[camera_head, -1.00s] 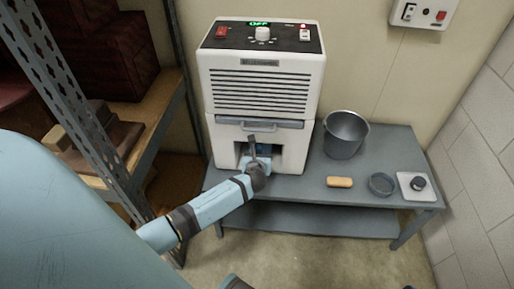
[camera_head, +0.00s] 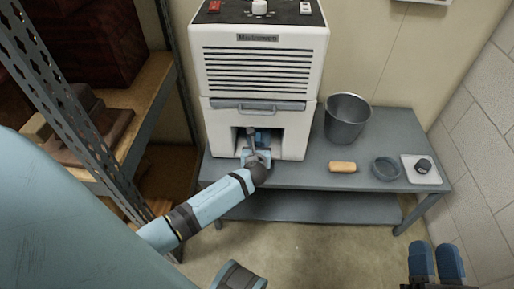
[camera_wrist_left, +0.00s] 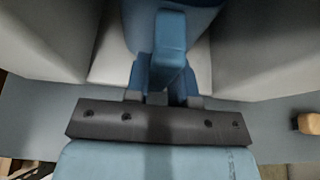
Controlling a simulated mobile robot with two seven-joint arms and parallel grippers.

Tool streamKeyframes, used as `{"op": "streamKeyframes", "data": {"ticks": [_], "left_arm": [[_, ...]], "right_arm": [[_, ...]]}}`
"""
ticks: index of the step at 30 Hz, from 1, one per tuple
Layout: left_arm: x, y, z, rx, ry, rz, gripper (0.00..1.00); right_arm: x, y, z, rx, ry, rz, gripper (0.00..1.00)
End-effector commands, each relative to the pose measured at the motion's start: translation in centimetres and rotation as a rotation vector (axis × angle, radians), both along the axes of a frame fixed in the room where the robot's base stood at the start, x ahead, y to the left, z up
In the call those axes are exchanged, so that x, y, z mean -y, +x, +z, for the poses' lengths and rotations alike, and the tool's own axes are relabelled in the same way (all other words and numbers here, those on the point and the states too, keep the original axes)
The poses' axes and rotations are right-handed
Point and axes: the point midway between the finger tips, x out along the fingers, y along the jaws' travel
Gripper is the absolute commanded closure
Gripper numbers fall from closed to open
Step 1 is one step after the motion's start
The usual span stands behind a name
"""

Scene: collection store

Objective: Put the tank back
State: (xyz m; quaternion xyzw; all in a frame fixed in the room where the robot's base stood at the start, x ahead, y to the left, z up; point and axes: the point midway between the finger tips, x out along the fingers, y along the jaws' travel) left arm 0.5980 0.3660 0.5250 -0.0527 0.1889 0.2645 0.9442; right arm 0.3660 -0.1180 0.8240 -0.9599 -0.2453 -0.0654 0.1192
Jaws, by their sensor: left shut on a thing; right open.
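The white dehumidifier (camera_head: 258,75) stands at the back left of the grey table, with a dark opening low in its front. My left gripper (camera_head: 257,152) is at this opening. In the left wrist view, my left gripper (camera_wrist_left: 165,88) is shut on the upright handle of the blue tank (camera_wrist_left: 170,38). The tank is between the opening's pale side walls; how deep it sits is hidden. My right gripper (camera_head: 435,262) is open and empty at the lower right, in front of the table and away from the machine.
The grey table (camera_head: 300,178) also holds a metal bucket (camera_head: 347,122), a tan block (camera_head: 342,167), a round grey dish (camera_head: 387,169) and a white plate with a dark knob (camera_head: 421,168). Metal shelving (camera_head: 95,140) stands close on the left. A block wall (camera_head: 480,130) bounds the right.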

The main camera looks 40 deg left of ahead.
Motion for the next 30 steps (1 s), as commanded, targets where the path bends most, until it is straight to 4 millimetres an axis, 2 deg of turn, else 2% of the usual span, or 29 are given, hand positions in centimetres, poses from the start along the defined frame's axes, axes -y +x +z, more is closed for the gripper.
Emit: {"op": "streamKeyframes", "data": {"ticks": [2, 3, 5, 6, 16, 22, 23, 25, 30], "left_arm": [[0.0, 0.0, -0.2, 0.001, 0.001, 0.000, 1.00], [0.0, 0.0, -0.2, 0.001, 0.001, 0.000, 0.68], [0.0, 0.0, -0.2, 0.000, 0.000, 0.000, 0.54], [0.0, 0.0, -0.2, 0.000, 0.000, 0.000, 0.51], [0.0, 0.0, 0.2, 0.000, 0.000, 0.000, 0.51], [1.6, -2.6, 1.7, -0.001, -0.002, -0.002, 0.51], [1.9, -3.1, 2.0, -0.002, -0.001, -0.002, 0.51], [2.6, -4.4, 2.6, -0.002, -0.001, -0.002, 0.51], [4.3, -7.1, 3.9, -0.002, -0.001, -0.001, 0.51]], "right_arm": [[0.0, 0.0, -0.1, -0.001, 0.000, 0.000, 0.57], [0.0, 0.0, -0.1, -0.002, -0.001, 0.000, 0.57], [0.0, 0.0, -0.1, -0.002, -0.001, -0.001, 0.57], [0.0, 0.0, -0.1, -0.002, -0.001, -0.001, 0.57], [0.0, 0.0, -0.1, -0.003, -0.001, 0.000, 0.57], [0.3, 0.3, 0.9, -0.003, -0.019, -0.015, 0.57], [0.4, 0.3, 0.8, -0.010, -0.025, -0.021, 0.57], [0.9, 0.2, -1.5, -0.092, -0.064, -0.038, 0.57], [1.6, 0.3, -3.6, -0.183, -0.126, -0.057, 0.57]]}}
